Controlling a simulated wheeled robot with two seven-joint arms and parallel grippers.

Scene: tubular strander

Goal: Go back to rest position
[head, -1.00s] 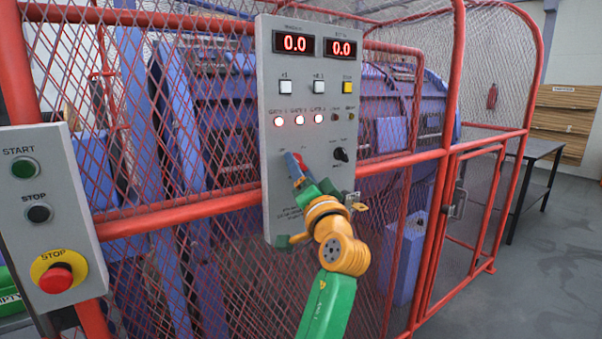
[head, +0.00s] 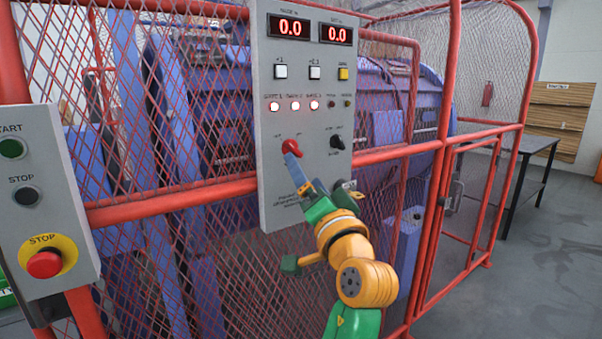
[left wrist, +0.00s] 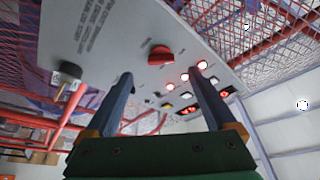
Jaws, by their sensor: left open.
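My left gripper (head: 300,172) is in front of the lower part of the grey control panel (head: 270,185). In the left wrist view its two fingers (left wrist: 160,75) are spread apart with nothing between them. The red rotary knob (head: 291,147) is just beyond the fingertips in the head view. It also shows past the fingers in the left wrist view (left wrist: 160,55), apart from them. A black knob (head: 337,142) sits right of the red one. My right gripper is not in view.
A red-framed mesh fence (head: 170,200) runs behind the panel, with blue machinery inside. A start/stop box (head: 60,215) with a red emergency button (head: 44,264) stands at left. A dark table (head: 530,145) stands at right, with open grey floor in front.

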